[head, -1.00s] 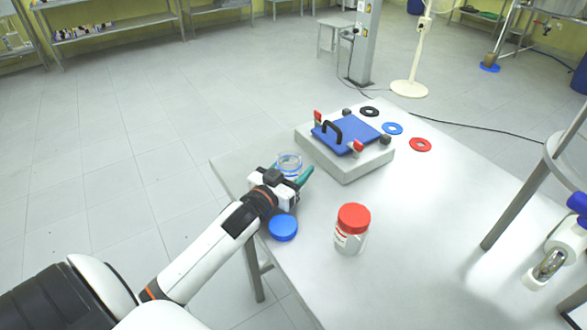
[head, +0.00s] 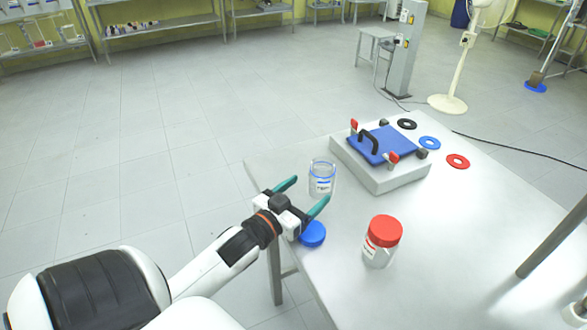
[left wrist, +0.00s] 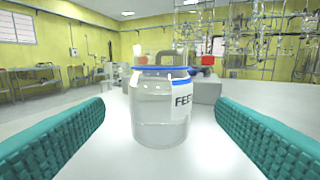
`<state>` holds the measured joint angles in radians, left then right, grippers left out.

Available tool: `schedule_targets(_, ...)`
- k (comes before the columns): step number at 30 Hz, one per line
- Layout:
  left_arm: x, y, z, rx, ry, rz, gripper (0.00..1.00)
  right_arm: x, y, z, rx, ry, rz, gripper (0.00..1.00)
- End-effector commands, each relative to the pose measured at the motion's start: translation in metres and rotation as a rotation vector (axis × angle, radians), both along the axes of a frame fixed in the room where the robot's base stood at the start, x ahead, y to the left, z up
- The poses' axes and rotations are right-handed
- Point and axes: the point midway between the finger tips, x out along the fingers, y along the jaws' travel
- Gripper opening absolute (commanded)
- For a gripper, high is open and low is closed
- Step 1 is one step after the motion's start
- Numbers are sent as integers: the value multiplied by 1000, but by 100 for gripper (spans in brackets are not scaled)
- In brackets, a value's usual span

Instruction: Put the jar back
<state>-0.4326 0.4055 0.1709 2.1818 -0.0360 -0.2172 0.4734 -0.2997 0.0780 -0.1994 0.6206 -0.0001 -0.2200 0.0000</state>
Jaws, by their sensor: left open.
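A clear open-topped jar with a blue rim band and a white label (head: 322,179) stands upright near the table's left edge. It also shows in the left wrist view (left wrist: 158,112), with "FEE" readable on its label. My left gripper (head: 308,194) is open and empty, its teal fingers pointing at this jar from the near side, with the jar just beyond the fingertips. A blue lid (head: 313,234) lies on the table just beside the gripper. A second jar with a red lid (head: 384,231) stands upright to the right. My right gripper is not in view.
A grey block with a blue plate and black handle (head: 382,146) stands behind the jars. Black (head: 407,124), blue (head: 429,143) and red (head: 457,161) rings lie along the table's far edge. The tabletop (head: 450,230) right of the red-lidded jar is largely clear.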

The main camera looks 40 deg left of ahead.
Motion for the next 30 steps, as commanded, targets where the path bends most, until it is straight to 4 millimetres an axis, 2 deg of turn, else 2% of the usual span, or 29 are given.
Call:
schedule_targets(3,-20,0,-1,0,2,0,79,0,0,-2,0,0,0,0)
schedule_targets(9,-37,0,0,1,-1,0,79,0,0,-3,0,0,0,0)
schedule_targets(30,-40,0,1,0,-1,0,79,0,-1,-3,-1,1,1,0)
